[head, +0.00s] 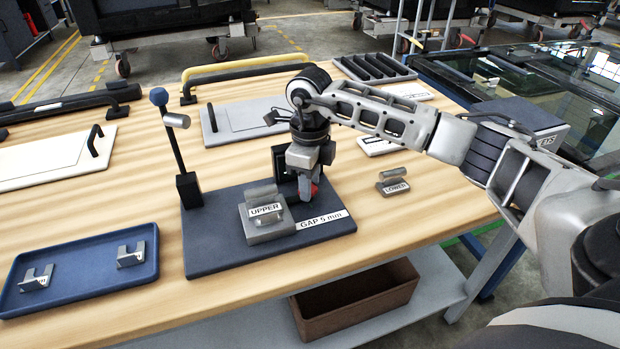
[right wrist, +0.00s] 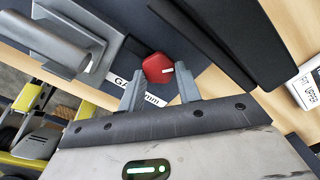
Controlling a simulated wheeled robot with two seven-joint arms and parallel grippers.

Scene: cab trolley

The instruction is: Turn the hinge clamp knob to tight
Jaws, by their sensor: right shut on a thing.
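The red clamp knob (head: 315,190) shows as a small patch beside my right gripper (head: 304,186). In the right wrist view the knob (right wrist: 157,67) sits between the tips of my right gripper (right wrist: 159,85), which is shut on it. A white mark shows on the knob's face. The grey hinge block labelled UPPER (head: 262,230) stands on the dark base plate (head: 215,250), just left of the gripper. The plate's front edge carries the label GAP 5 mm (head: 321,220). The gripper hides most of the clamp in the head view. My left gripper is not in view.
The loose hinge labelled LOWER (head: 394,187) lies right of the plate. A blue tray (head: 80,297) with two metal brackets is at the left. A dark post (head: 178,150) with a blue ball rises from the plate's back left corner. Handled panels (head: 225,133) lie behind.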

